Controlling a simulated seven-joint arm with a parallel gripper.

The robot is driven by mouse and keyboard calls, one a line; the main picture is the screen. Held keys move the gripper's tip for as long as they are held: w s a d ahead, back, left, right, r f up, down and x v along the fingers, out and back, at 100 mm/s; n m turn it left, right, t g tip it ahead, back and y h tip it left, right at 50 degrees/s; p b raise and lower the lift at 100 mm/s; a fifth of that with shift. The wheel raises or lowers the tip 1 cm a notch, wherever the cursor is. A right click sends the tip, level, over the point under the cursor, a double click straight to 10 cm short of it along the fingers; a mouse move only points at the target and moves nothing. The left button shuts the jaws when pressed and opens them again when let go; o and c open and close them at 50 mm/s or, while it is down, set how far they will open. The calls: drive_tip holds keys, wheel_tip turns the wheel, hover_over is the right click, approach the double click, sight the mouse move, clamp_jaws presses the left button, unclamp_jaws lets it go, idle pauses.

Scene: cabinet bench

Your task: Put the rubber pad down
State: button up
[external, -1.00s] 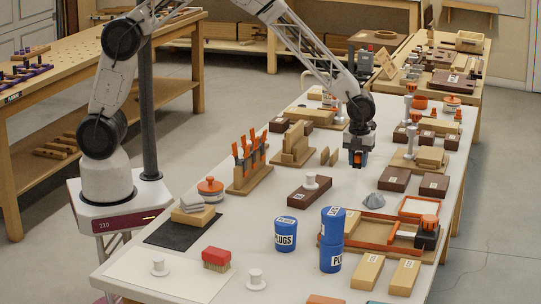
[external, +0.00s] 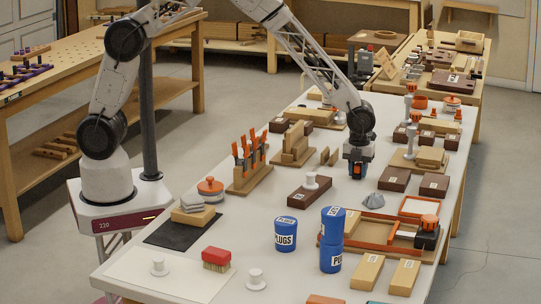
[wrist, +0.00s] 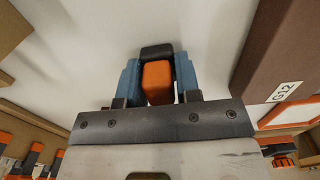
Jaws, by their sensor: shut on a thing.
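My gripper (external: 357,168) is low over the middle of the long table (external: 250,215), pointing down. In the wrist view its blue fingers (wrist: 158,76) are shut on a small orange block with a dark end, which I take to be the rubber pad (wrist: 157,82). In the external view only a small orange patch of it shows between the fingers. I cannot tell whether the pad touches the table top. Pale, bare table surface shows around it in the wrist view.
A grey cone-like piece (external: 373,199) and a brown block (external: 394,180) stand just right of the gripper. Small wooden wedges (external: 329,156) are to its left. Blue tins (external: 332,240) stand in front.

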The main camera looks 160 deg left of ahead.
sight(358, 164)
drive_tip(key=shift+f, duration=0.15)
drive_tip(key=o, duration=0.9)
wheel_tip(358, 164, up, 12)
drive_tip(key=shift+r, duration=0.2)
idle(0.3)
idle(0.4)
idle(0.5)
